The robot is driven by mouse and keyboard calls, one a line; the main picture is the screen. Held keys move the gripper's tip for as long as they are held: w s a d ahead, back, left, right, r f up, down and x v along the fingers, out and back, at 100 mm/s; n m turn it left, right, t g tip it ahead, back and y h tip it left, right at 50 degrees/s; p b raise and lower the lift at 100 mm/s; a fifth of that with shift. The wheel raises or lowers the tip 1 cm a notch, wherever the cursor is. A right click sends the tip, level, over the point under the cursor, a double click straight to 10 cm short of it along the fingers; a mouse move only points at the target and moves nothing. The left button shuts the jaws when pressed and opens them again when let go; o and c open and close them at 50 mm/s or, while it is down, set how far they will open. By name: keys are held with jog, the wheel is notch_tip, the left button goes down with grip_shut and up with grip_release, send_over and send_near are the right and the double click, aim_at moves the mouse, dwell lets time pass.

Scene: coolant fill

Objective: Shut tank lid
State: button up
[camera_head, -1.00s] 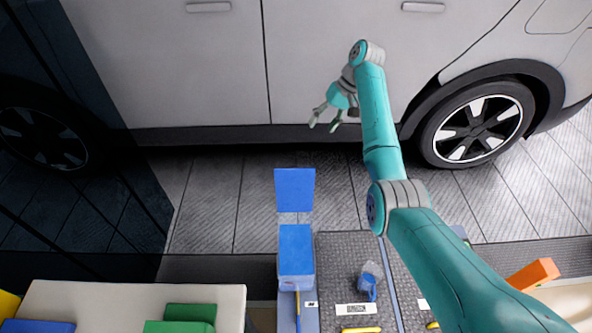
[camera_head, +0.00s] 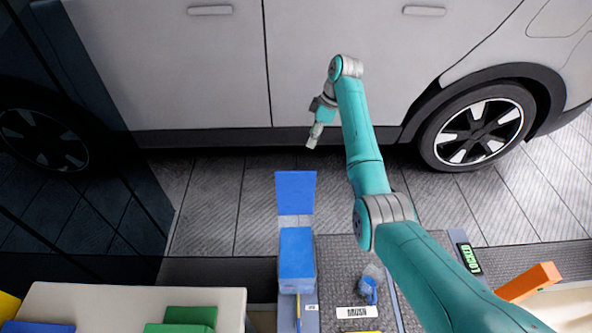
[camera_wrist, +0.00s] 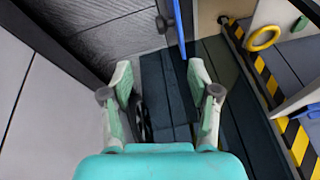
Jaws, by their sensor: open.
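A blue square panel (camera_head: 295,193), which looks like the raised tank lid, stands just beyond a blue-topped box (camera_head: 296,254), apparently the tank. A pale strip shows between them. My gripper (camera_head: 313,140) is above and beyond the panel, close to the car side, and touches neither. In the wrist view my gripper (camera_wrist: 160,72) has its two fingers spread with nothing between them. A thin blue edge (camera_wrist: 177,28) shows ahead of the fingers, probably the panel seen edge-on. The inside of the tank is not visible.
A white car (camera_head: 200,70) fills the back, with a wheel (camera_head: 478,133) at right. A clear and blue container (camera_head: 369,288) stands on the dark deck right of the box. An orange block (camera_head: 530,281) lies at right. A yellow ring (camera_wrist: 263,38) shows in the wrist view.

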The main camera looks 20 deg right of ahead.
aim_at(296, 169)
jog(key=a+f+n, duration=0.1)
jog(key=f+n, duration=0.4)
jog(key=n, duration=0.1)
jog(key=a+f+n+h, duration=0.1)
jog(key=a+f+n, duration=0.1)
jog(key=f+n, duration=0.3)
jog(key=a+f+n+h, duration=0.1)
jog(key=a+f+n, duration=0.1)
jog(key=f+n, duration=0.3)
jog(key=shift+w+a+n, duration=0.15)
jog(key=shift+w+n, duration=0.05)
jog(key=shift+n, duration=0.5)
jog(key=shift+w+a+n, duration=0.1)
jog(key=shift+w+n, duration=0.1)
jog(key=shift+n, duration=0.5)
grip_shut()
